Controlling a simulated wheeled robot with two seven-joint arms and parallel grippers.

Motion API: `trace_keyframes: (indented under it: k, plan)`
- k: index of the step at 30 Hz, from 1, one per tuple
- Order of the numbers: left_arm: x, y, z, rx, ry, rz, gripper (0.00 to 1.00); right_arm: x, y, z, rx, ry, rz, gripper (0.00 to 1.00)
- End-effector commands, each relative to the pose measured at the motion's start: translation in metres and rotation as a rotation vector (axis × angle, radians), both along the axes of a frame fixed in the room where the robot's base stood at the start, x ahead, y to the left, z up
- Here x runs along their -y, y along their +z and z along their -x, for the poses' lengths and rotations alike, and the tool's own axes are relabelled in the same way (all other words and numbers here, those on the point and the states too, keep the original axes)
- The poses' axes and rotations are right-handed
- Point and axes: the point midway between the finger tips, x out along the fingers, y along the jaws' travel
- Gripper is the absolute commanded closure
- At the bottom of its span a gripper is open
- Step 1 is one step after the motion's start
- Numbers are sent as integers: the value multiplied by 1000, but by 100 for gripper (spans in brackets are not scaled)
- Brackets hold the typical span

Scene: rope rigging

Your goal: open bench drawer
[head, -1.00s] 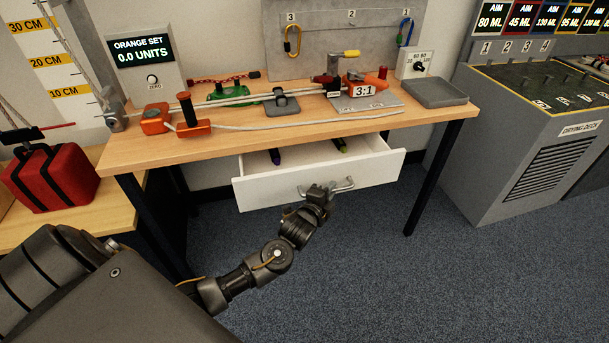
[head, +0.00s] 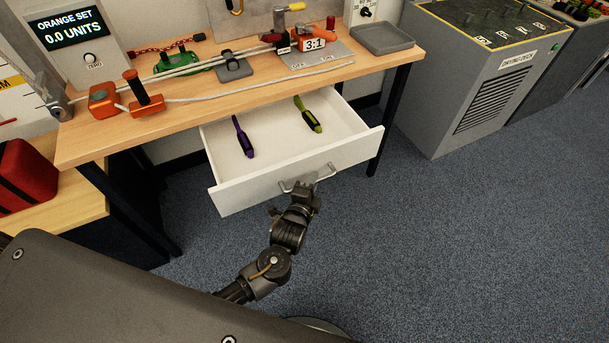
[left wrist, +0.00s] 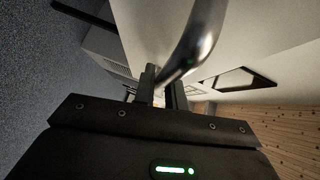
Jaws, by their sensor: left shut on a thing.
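The white bench drawer (head: 290,172) stands pulled out from under the wooden bench top (head: 200,107). Its inside shows, with a purple-handled tool (head: 243,137) on the left and a green-handled tool (head: 308,115) on the right. The metal bar handle (head: 323,173) is on the drawer front. My left gripper (head: 302,187) is shut on the handle. In the left wrist view the curved handle (left wrist: 192,45) passes at the fingers (left wrist: 163,90), and the pale drawer front fills the upper right. My right gripper is not in view.
On the bench top are an orange clamp (head: 104,98), a rope (head: 250,92), a grey tray (head: 383,39) and a display box (head: 75,40). A grey drying deck (head: 490,80) stands at the right. A red bag (head: 25,178) sits at the left. The blue carpet (head: 440,250) is clear at front right.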

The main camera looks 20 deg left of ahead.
Motion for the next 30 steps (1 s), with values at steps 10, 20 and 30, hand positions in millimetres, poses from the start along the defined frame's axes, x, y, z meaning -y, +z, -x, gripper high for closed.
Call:
trace_keyframes:
  k: [10,20,30]
  plan:
    - [3,0,0,-1,-6,2,84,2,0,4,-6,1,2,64]
    - [0,0,0,0,0,1,66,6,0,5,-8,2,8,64]
    - [-3,4,32,-1,0,3,66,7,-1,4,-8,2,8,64]
